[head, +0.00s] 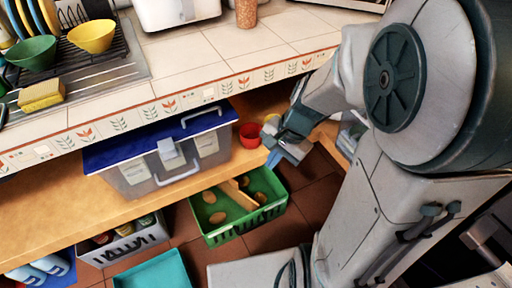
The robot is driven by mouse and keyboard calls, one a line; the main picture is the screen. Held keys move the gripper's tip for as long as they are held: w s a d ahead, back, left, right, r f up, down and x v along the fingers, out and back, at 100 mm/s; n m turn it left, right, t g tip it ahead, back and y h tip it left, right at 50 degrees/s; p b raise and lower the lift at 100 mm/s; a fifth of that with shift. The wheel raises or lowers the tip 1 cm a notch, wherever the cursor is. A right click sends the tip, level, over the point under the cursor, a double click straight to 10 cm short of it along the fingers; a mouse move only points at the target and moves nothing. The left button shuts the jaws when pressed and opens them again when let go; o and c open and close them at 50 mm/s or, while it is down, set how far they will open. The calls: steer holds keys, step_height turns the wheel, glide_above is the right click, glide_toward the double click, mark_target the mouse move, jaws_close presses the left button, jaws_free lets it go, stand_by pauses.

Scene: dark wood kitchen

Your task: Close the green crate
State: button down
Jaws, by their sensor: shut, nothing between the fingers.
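The green crate (227,233) stands on the floor in front of the wooden shelf, with its top uncovered. Several tan, potato-like items and a light-brown slanted piece lie inside it. My gripper (273,160) is above the crate's far right corner, near the shelf edge. It is shut and holds nothing. Its fingertips are small in the head view, and I cannot tell whether they touch the crate.
A clear box with a blue lid (128,150) and a red cup (250,135) stand on the shelf. A grey crate (125,245) with bottles stands left on the floor, and a flat teal item (155,272) lies in front. The tiled counter (215,70) overhangs the shelf.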

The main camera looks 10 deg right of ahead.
steer(key=w+d+f+m+t+y+b, duration=0.1)
steer(key=w+d+f+m+y+b, duration=0.2)
steer(key=f+m, duration=0.8)
steer(key=w+d+f+m+t+b, duration=0.15)
steer(key=w+f+m, duration=0.35)
steer(key=f+m, duration=0.5)
steer(key=s+d+f+m+t, duration=0.1)
steer(key=d+f+m, duration=0.3)
steer(key=f+m, duration=0.6)
steer(key=m+b, duration=0.8)
steer(key=m, duration=0.3)
glide_toward(261, 211)
steer(key=shift+h, duration=0.4)
steer(key=shift+x, duration=2.6)
steer(key=shift+a, duration=0.15)
